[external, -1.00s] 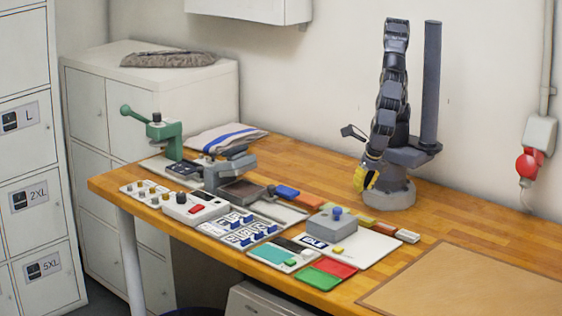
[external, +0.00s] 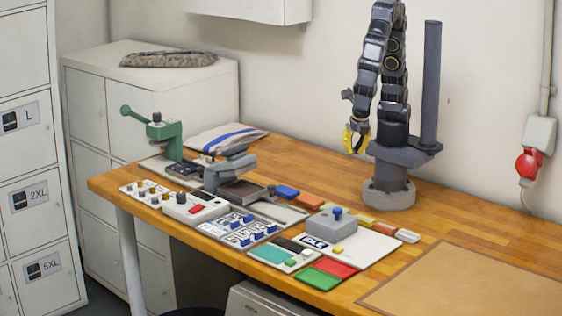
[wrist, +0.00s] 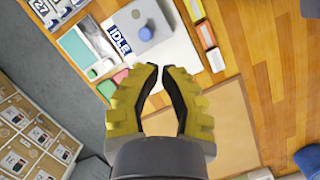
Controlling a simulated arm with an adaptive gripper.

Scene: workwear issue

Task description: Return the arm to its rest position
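My arm rises from its round grey base (external: 388,195) on the wooden bench, with its upper links reaching past the top of the external view. The forearm folds down on the left side, and my gripper (external: 355,140) with yellow fingers hangs above the bench, left of the base. In the wrist view, my gripper (wrist: 160,68) shows two yellow fingers with dark pads. A clear gap lies between the pads and narrows to a small gap at the tips. Nothing is held between them.
A grey box with a blue knob (external: 332,222) stands on a white board. A dark post (external: 431,85) rises beside my arm. A green press (external: 165,140) and folded cloth (external: 222,138) are at the left. The bench (external: 470,215) right of my base is clear.

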